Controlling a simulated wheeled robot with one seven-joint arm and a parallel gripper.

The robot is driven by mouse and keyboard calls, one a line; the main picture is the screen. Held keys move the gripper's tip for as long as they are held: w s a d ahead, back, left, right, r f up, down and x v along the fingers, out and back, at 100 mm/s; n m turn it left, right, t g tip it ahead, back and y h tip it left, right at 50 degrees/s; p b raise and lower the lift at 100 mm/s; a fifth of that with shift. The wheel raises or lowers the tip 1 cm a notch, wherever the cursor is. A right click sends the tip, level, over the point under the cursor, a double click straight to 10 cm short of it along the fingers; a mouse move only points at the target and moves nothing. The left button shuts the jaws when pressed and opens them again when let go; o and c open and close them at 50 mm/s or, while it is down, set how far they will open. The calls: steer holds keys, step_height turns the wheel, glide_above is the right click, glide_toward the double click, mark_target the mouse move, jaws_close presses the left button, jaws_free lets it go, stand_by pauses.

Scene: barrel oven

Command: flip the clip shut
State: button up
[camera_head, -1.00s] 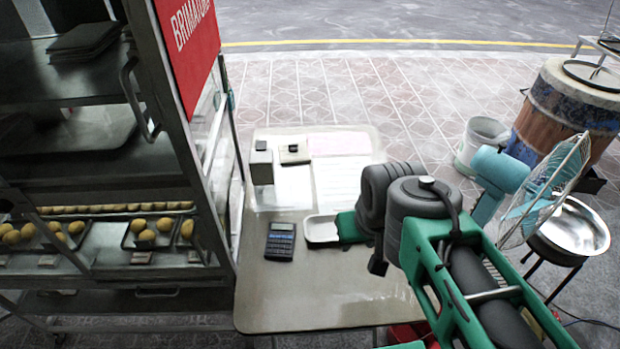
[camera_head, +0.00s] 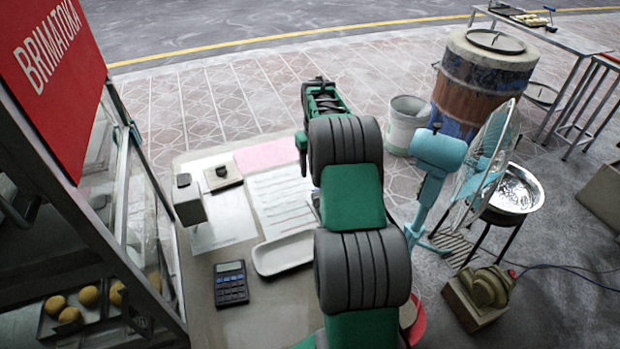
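I cannot pick out the clip for certain. White sheets (camera_head: 280,199) and a pink sheet (camera_head: 262,154) lie on the table (camera_head: 196,330). A small pale pad with a dark piece on it (camera_head: 222,175) lies at their upper left; I cannot tell what it is. My arm stretches up the middle of the view over the table's right side and hides part of the sheets. My gripper's fingers do not show; the arm's own links cover that area.
The glass cabinet (camera_head: 120,190) is at left. A teal fan (camera_head: 437,165), steel bowl (camera_head: 515,190), bucket (camera_head: 405,124) and barrel oven (camera_head: 482,82) stand right. Paving beyond is free.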

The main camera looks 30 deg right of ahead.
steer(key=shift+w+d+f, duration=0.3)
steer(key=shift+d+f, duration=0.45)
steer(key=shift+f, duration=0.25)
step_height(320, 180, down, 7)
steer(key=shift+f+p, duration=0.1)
steer(key=shift+p, duration=0.55)
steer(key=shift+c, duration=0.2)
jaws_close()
